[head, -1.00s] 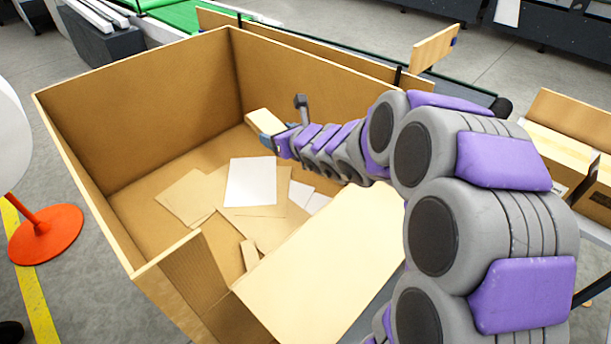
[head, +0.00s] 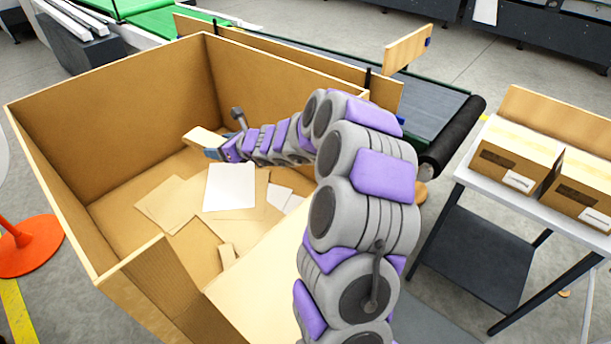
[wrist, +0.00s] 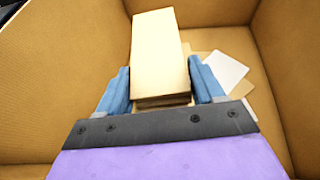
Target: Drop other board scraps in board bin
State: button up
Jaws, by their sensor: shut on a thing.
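The board bin (head: 125,95) is a large open-topped cardboard box filling the left and middle of the head view. My arm reaches over its right side. My gripper (head: 217,150) is inside the walls, above the floor. Its blue fingers are shut on a tan board scrap (head: 203,137), which looks like a narrow stack of board. In the wrist view the same board scrap (wrist: 160,55) points away from the fingers. A white sheet (head: 230,187) and several tan and white pieces lie on the bin floor below.
Right of the bin stand a conveyor (head: 432,115) with a black end roller and a table (head: 480,195) bearing cardboard boxes (head: 515,155). An orange round stand base (head: 30,245) is at the left. Grey floor lies between them.

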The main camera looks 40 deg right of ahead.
jog(key=s+d+f+m+h, duration=0.1)
jog(key=s+d+f, duration=0.3)
jog(key=d+f, duration=0.25)
jog(key=s+d+f+p, duration=0.1)
jog(key=s+d+f, duration=0.3)
jog(key=d+f, duration=0.3)
jog(key=s+d+f+m+h, duration=0.1)
jog(key=s+d+f, duration=0.2)
jog(key=d+f, duration=0.35)
jog(key=w+f+b, duration=0.1)
jog(key=w+b, duration=0.3)
jog(key=w, duration=1.1)
jog(key=shift+w+a+t, duration=0.15)
jog(key=shift+a+t, duration=0.05)
jog(key=shift+t, duration=0.1)
jog(key=o, duration=1.1)
jog(key=p+v, duration=0.2)
jog(key=v, duration=1.5)
